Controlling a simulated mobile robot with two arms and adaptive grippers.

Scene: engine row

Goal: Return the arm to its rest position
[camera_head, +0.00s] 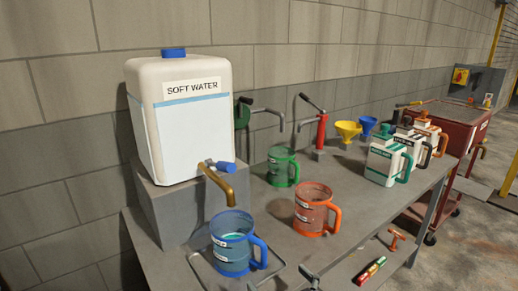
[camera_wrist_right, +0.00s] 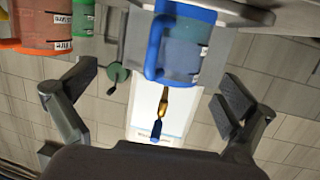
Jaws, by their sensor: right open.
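My right gripper (camera_wrist_right: 158,88) is open and empty in the wrist view, its two dark fingers wide apart. The blue jug (camera_wrist_right: 190,55) shows beyond the gap between them, apart from both fingers. In the head view the blue jug (camera_head: 231,256) stands upright under the brass tap (camera_head: 216,184) of the white soft water tank (camera_head: 190,120). A small dark part at the bottom edge of the head view may be a finger of my right gripper. My left gripper is in neither view.
An orange jug (camera_head: 312,210) and a green jug (camera_head: 282,168) stand on the grey bench (camera_head: 266,214). Oil cans (camera_head: 385,160), a blue funnel (camera_head: 367,124) and a yellow funnel (camera_head: 347,130) are farther right. A red cart (camera_head: 451,125) stands beyond.

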